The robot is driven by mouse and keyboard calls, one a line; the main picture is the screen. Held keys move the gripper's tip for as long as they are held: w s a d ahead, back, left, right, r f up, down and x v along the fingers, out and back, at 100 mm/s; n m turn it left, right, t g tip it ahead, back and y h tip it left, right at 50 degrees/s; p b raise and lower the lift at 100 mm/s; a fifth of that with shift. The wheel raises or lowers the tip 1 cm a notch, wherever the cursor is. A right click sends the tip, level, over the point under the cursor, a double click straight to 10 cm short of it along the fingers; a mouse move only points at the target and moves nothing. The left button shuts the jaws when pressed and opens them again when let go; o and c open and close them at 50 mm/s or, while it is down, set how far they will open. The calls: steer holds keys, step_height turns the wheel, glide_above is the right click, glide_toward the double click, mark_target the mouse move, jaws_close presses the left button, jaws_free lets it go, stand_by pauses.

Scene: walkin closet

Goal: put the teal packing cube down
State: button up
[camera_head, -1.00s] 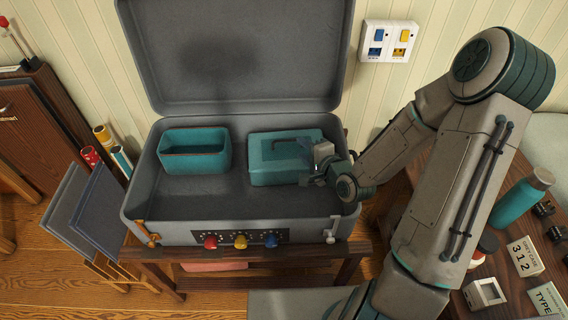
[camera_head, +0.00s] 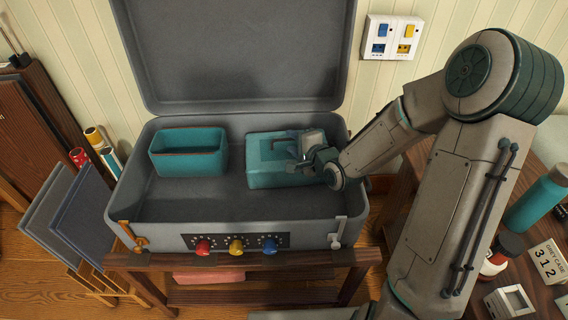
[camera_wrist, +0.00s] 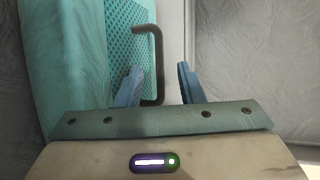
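The teal packing cube (camera_head: 262,172) lies in the right part of the open grey suitcase's bottom shell (camera_head: 180,212). In the wrist view the cube (camera_wrist: 70,60) fills the left side, with a mesh panel and a dark bar handle (camera_wrist: 157,60). My gripper (camera_head: 294,150) is over the cube's upper right part. In the wrist view its two blue fingers (camera_wrist: 158,86) stand apart with the handle's lower part showing between them. A gap shows between the handle and the right finger. The head view does not show the fingertips clearly.
An open teal bin (camera_head: 188,170) stands in the suitcase's left part. The suitcase lid (camera_head: 235,60) is up behind. Coloured knobs (camera_head: 236,246) line its front. A teal bottle (camera_head: 537,200) stands on the table at right. The shell's floor in front of bin and cube is bare.

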steer(key=shift+w+a+f, duration=0.15)
steer(key=shift+w+a, duration=0.1)
steer(key=shift+w, duration=0.15)
jaws_close()
stand_by(1.2)
